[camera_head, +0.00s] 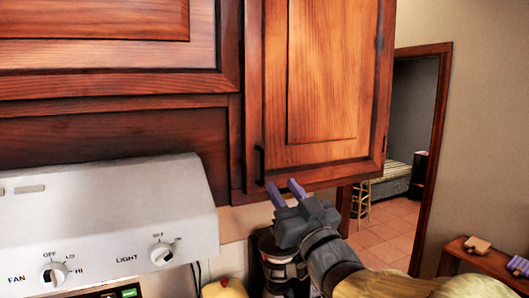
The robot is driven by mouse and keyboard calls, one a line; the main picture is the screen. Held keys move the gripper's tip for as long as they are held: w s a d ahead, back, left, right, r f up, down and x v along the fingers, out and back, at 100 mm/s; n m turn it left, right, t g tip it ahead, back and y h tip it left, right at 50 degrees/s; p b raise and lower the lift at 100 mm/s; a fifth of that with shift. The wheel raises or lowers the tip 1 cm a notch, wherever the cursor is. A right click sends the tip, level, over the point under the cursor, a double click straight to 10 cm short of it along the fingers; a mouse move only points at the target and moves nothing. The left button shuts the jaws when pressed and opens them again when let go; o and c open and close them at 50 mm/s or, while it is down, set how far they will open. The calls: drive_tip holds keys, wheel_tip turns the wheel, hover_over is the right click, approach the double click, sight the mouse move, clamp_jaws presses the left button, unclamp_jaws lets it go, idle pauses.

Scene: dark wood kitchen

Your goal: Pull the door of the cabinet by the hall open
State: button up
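The wooden cabinet door (322,80) by the hall fills the upper middle of the head view, beside the doorway. It looks closed or nearly so; a dark gap shows along its left edge. Its black handle (259,165) is a vertical bar at the lower left corner. My gripper (286,193) is just below and to the right of the handle, apart from it in the picture. Its two purple fingers are spread with nothing visible between them. How far they are from the door in depth is hard to tell.
A white range hood (108,230) with knobs stands at the lower left, below another wooden cabinet (108,40). A dark appliance (272,265) is partly hidden behind my arm. The hall doorway (440,140) opens at the right, with a low wooden shelf (490,262) holding toys.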

sight(263, 158)
drive_tip(key=p+x, duration=0.5)
drive_tip(key=x, duration=0.5)
drive_tip(key=shift+r, duration=0.1)
drive_tip(key=shift+s, duration=0.1)
drive_tip(key=shift+c, duration=0.4)
clamp_jaws()
